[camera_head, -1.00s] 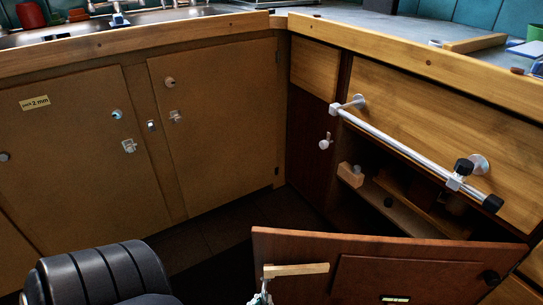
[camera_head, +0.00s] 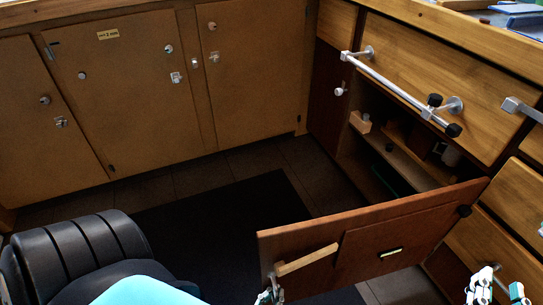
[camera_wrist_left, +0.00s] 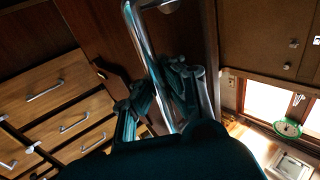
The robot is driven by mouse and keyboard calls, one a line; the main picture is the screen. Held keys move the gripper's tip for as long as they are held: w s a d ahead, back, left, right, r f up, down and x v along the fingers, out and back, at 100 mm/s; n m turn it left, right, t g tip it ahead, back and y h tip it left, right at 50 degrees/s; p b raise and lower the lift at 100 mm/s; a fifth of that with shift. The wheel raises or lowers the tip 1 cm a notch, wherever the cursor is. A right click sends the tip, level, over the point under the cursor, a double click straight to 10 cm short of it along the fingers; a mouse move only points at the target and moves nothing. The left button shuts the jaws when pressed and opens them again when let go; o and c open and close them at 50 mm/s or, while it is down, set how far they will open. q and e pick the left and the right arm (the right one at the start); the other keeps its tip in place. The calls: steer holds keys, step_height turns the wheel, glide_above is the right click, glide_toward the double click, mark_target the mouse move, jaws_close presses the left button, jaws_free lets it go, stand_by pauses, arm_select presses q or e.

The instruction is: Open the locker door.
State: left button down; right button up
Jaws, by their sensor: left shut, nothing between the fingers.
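The locker door (camera_head: 350,240) is a reddish-brown panel standing ajar at the lower right, swung away from the shelved opening (camera_head: 400,165). My left gripper (camera_head: 268,296) is at the bottom edge, beside the handle's lower end. My right gripper (camera_head: 498,290) is at the bottom right, away from the door handle, partly cut off.
A silver rail (camera_head: 395,88) runs across the drawer front above the opening. Brown cupboards (camera_head: 130,95) line the left. A black padded seat (camera_head: 75,255) is at the lower left. Dark mat (camera_head: 225,215) and tiled floor lie clear before the door.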

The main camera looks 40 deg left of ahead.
arm_select(q)
steer(key=shift+s+a+f, duration=0.1)
steer(key=shift+s+a, duration=0.05)
steer(key=shift+s, duration=0.3)
steer(key=c, duration=2)
jaws_free()
steer(key=o, duration=0.5)
steer(key=shift+s, duration=0.1)
steer(key=shift+c, duration=0.2)
steer(key=shift+o, duration=0.3)
steer(key=shift+d, duration=0.2)
